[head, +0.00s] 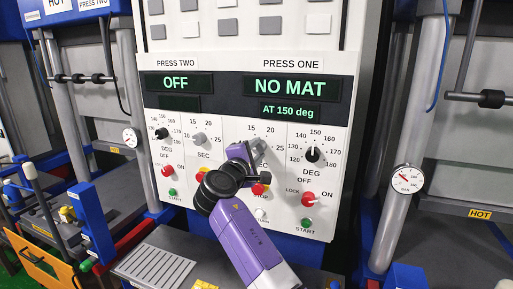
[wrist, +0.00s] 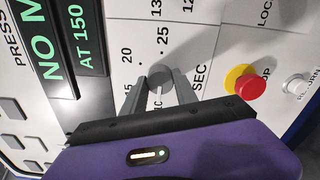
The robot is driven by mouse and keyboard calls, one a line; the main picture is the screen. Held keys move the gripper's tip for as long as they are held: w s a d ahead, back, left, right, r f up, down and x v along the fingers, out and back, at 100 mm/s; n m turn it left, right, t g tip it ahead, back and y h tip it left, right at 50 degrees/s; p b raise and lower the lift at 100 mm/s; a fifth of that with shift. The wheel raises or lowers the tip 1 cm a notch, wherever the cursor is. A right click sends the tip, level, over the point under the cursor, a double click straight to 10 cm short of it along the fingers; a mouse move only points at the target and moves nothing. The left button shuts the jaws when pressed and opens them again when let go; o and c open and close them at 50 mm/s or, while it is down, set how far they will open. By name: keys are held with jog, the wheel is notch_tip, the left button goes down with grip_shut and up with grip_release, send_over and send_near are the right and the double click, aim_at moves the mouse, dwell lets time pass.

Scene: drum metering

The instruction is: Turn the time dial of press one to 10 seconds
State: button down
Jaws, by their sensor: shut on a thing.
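The time dial of press one is a grey knob (head: 258,146) on the white panel, marked SEC, with 15, 20 and 25 visible around it. In the wrist view the knob (wrist: 160,75) sits between the two grey fingers of my gripper (wrist: 158,85), which are shut on it. My gripper (head: 250,153) hides the left part of this dial in the head view. In the wrist view a pale mark on the knob seems to point down, toward a partly hidden number; its exact setting is hard to read.
The press one display (head: 290,87) reads NO MAT, with AT 150 deg below. To the right of the knob is the black temperature dial (head: 312,155). Below are a red LOCK switch (head: 308,198) and a yellow-and-red stop button (wrist: 245,82). Press two's SEC dial (head: 200,139) is to the left.

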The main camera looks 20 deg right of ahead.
jog(key=shift+n, duration=0.3)
jog(key=c, duration=1)
grip_release()
jog(key=shift+o, duration=0.2)
jog(key=shift+a, duration=0.1)
jog(key=b+v, duration=0.2)
jog(key=v, duration=0.5)
jog(key=shift+s+a, duration=0.2)
jog(key=shift+s, duration=0.1)
